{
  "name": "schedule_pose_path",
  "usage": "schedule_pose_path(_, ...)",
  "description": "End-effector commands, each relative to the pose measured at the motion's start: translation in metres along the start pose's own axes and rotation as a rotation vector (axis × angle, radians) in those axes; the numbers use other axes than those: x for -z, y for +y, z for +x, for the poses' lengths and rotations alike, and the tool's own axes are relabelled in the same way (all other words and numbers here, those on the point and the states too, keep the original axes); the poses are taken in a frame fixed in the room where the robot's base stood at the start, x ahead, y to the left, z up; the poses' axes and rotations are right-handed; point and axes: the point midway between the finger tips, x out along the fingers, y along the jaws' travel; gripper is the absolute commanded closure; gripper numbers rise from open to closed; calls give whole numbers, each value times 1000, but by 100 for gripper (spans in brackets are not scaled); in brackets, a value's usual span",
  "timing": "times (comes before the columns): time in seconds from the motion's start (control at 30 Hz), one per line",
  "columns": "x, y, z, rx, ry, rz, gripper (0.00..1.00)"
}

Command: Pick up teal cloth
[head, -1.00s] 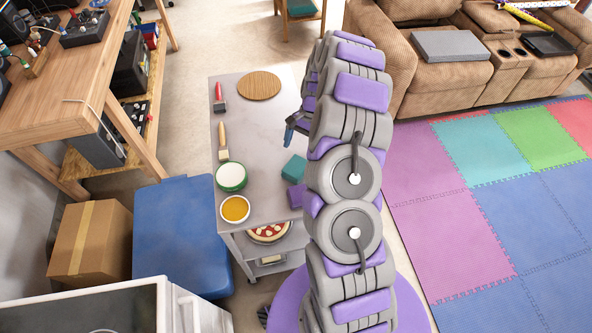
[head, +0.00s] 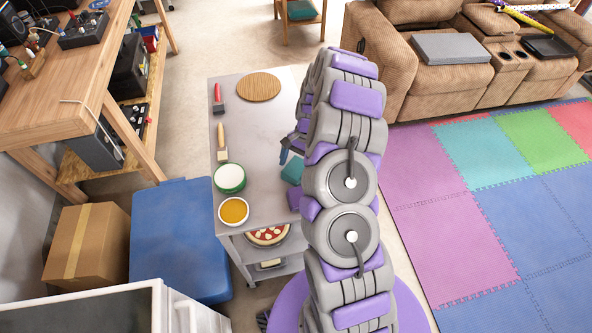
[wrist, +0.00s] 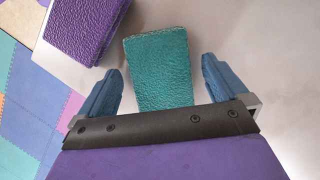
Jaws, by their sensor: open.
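The teal cloth (head: 292,169) is a folded block on the grey cart top, partly hidden behind my arm in the head view. In the wrist view the teal cloth (wrist: 158,68) lies between and ahead of my two blue fingers. My gripper (wrist: 162,82) is open, with a finger on each side of the cloth and a gap to each. In the head view a blue fingertip of my gripper (head: 284,156) shows just above the cloth. I cannot tell the exact height over it.
A purple folded cloth (wrist: 88,28) lies left of the teal one. The grey cart (head: 255,130) also holds a round wooden board (head: 259,87), a brush (head: 222,142), a scraper (head: 217,98), a green-rimmed tub (head: 229,178) and an orange-filled bowl (head: 233,211). A blue box (head: 180,240) stands left.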

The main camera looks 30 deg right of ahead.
Motion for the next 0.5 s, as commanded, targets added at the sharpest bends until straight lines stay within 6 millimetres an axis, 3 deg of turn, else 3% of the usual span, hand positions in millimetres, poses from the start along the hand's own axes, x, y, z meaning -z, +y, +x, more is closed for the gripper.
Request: schedule_pose_path(0.5,1,0,4,-1,-2,1,0)
